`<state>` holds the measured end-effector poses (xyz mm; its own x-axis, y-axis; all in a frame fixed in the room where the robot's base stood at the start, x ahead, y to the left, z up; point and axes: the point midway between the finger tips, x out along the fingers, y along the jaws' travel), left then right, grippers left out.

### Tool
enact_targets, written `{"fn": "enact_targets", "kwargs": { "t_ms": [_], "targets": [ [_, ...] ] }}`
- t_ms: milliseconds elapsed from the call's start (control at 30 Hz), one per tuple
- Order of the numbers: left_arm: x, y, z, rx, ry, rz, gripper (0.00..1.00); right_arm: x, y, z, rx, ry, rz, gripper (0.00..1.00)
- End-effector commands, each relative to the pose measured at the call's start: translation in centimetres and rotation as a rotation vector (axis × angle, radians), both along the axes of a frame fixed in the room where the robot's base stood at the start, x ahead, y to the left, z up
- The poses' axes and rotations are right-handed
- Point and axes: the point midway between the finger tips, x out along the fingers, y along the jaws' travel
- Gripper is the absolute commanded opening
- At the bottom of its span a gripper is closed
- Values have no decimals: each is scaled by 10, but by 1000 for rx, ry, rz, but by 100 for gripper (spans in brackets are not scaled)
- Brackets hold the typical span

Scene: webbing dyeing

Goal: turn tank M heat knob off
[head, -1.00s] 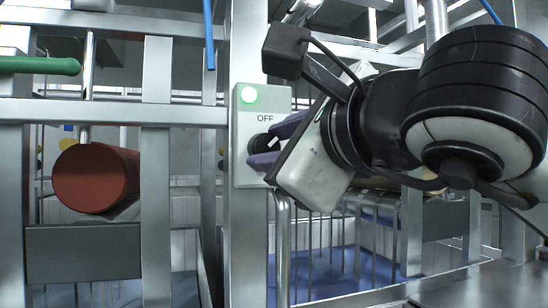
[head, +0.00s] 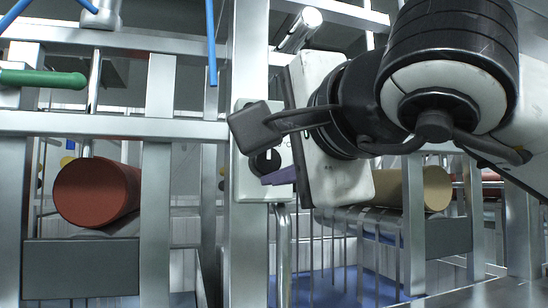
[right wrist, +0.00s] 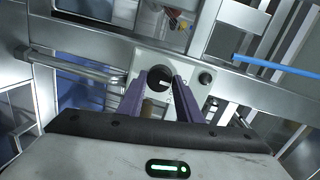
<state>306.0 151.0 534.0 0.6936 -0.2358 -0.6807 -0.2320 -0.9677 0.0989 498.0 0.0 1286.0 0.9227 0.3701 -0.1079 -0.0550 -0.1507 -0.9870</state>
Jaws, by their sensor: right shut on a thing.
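The black round heat knob (head: 265,162) sits on a pale control plate (head: 243,180) on an upright steel post. Its white mark shows as a short upright line in the head view. My right gripper (head: 279,177) is at the plate with its purple fingers shut on the knob. In the right wrist view the knob (right wrist: 158,77) lies between the two finger ends. The wrist camera block hides the upper plate, including its light and label. I cannot read which tank this is. My left gripper is out of view.
Steel rails and posts surround the plate. A red-brown roller (head: 90,193) is at left and a tan roller (head: 430,188) is behind my arm. A smaller black knob (right wrist: 205,78) sits right of the fingers. A blue hose (right wrist: 275,66) runs at right.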

Motion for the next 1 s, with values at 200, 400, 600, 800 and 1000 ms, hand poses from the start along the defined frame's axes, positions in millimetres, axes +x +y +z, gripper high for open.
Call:
{"fn": "enact_targets", "kwargs": {
  "t_ms": [200,400,600,800,1000],
  "targets": [
    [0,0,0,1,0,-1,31,0,1,-1,-40,-10,2,10],
    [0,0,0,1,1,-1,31,0,1,-1,-47,-12,1,10],
    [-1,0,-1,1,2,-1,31,0,1,-1,-47,-12,1,10],
    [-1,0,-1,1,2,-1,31,0,1,-1,-46,-12,1,50],
    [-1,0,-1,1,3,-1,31,0,0,0,-44,-13,0,50]
  ]
}}
